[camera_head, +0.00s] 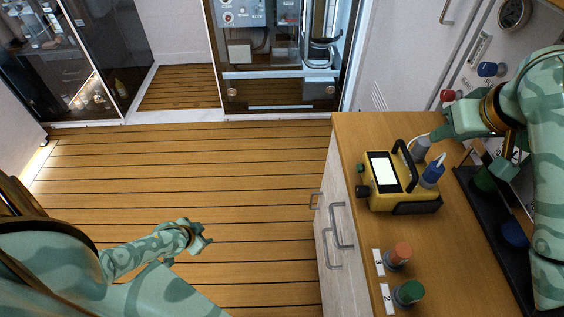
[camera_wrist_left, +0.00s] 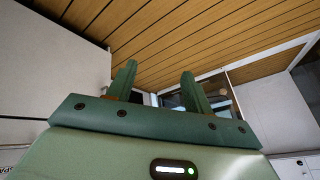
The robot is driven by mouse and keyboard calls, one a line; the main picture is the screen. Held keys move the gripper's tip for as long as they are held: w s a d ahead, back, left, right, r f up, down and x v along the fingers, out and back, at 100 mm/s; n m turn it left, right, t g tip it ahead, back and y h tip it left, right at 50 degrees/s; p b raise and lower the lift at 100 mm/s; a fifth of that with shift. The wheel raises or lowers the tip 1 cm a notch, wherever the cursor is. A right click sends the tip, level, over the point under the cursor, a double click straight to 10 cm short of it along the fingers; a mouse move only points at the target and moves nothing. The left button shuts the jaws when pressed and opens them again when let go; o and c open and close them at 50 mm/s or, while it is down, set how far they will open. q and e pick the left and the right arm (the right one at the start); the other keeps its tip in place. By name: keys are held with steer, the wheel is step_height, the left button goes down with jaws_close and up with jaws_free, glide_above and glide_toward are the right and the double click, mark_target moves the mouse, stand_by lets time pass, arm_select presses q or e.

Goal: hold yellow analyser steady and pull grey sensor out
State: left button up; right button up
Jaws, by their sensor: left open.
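The yellow analyser (camera_head: 405,197) stands on the wooden counter, with a white screen and a black carry handle. The grey sensor (camera_head: 421,147) sits at its far right corner, with a pale cable at its top. A blue sensor (camera_head: 433,174) stands beside it, nearer me. My right gripper (camera_head: 433,136) is right at the grey sensor's top; whether its fingers are closed on it is too small to tell. My left gripper (camera_head: 203,240) is out over the floor, well left of the counter, away from the analyser. In the left wrist view its fingers (camera_wrist_left: 158,88) are apart and empty.
An orange-capped sensor (camera_head: 398,255) and a green-capped one (camera_head: 408,293) stand near the counter's front by number labels. A dark tray (camera_head: 490,225) lies at the right, partly behind my right arm. Drawer handles (camera_head: 340,225) stick out from the cabinet. The floor (camera_head: 190,180) is clear.

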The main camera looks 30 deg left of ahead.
mark_target(357, 191)
arm_select(q)
steer(key=w+d+r+m+t+h, duration=0.1)
steer(key=w+d+r+t+h, duration=0.15)
steer(key=w+r, duration=0.8)
steer(key=w+d+r+t+h, duration=0.1)
steer(key=w+d+r+h, duration=0.15)
steer(key=w+r, duration=0.8)
steer(key=s+d+r+m+g+h, duration=0.1)
steer(key=s+d+r+m+h, duration=0.2)
steer(key=d+r, duration=0.6)
steer(key=s+d+r+m+g+h, duration=0.2)
steer(key=s+d+r+h, duration=0.3)
steer(key=d+r, duration=0.4)
steer(key=shift+s+d+r+m+h, duration=0.4)
steer(key=shift+s+d, duration=0.15)
steer(key=shift+s, duration=0.25)
steer(key=shift+g, duration=0.25)
steer(key=x, duration=1.6)
steer(key=shift+f, duration=0.1)
